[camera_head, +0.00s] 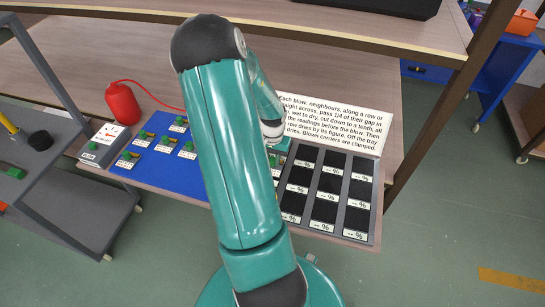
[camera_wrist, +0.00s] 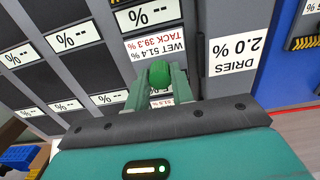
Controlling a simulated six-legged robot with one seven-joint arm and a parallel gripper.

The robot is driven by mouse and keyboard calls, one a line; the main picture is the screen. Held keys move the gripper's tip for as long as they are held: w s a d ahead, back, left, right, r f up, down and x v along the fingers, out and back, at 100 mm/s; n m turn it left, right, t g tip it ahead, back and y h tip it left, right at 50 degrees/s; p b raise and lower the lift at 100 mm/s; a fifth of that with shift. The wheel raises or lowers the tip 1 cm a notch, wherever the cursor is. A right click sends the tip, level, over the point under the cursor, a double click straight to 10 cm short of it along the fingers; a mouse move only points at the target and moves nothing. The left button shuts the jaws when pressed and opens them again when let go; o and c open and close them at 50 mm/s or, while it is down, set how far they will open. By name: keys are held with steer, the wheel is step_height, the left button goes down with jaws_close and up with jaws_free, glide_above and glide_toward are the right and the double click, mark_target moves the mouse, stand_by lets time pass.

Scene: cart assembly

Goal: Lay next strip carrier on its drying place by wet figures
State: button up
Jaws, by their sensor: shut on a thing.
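In the wrist view, my gripper (camera_wrist: 160,84) is shut on the green knob of a strip carrier (camera_wrist: 159,73). The carrier's body is mostly hidden below the fingers. It is over the grey drying tray (camera_wrist: 193,50), whether touching or just above I cannot tell. A label (camera_wrist: 155,46) just beyond the knob reads "WET 51.4 % TACK 39.3 %". A larger label (camera_wrist: 236,45) to the right reads "DRIES 2.0 %". Other dark places carry "-- %" labels. In the head view, my arm hides the gripper and held carrier; several green-knobbed carriers stand on the blue mat (camera_head: 140,180).
In the head view, the tray's several black places (camera_head: 329,183) at right look empty. A sign (camera_head: 332,122) stands behind them. A red bottle (camera_head: 122,103) with a red hose and a grey box (camera_head: 103,143) are at left. A grey cart (camera_head: 75,205) stands beside the table.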

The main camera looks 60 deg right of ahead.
steer(key=shift+f, duration=0.4)
steer(key=o, duration=1.1)
steer(key=shift+c, duration=0.2)
steer(key=shift+r, duration=0.1)
step_height(320, 180, up, 14)
steer(key=shift+f, duration=0.2)
